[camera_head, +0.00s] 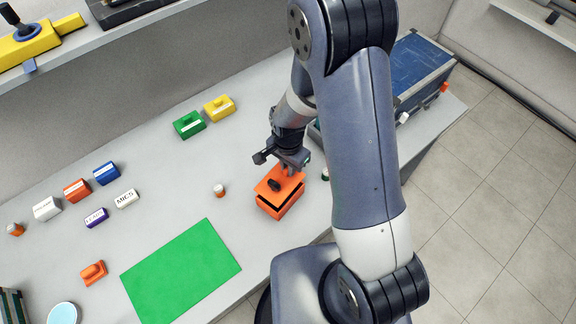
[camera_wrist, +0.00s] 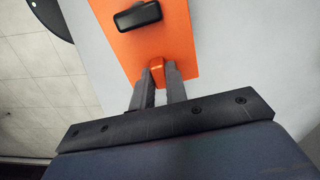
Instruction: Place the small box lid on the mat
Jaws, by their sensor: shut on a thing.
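The small box lid (camera_head: 269,190) is orange with a black handle on top. It lies over an orange box (camera_head: 286,208), and a dark gap shows between the two along the front side. My gripper (camera_head: 288,171) is at the lid's far edge. In the wrist view its fingers (camera_wrist: 158,75) are shut on a small orange tab at the edge of the lid (camera_wrist: 165,40). The black handle (camera_wrist: 138,17) stands apart from the fingers. The green mat (camera_head: 180,270) lies flat and empty on the table, left of the box.
An orange block (camera_head: 93,272) lies left of the mat. Green (camera_head: 189,125) and yellow (camera_head: 219,108) blocks are at the back, with several labelled blocks at left. A blue-topped case (camera_head: 410,70) stands behind my arm.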

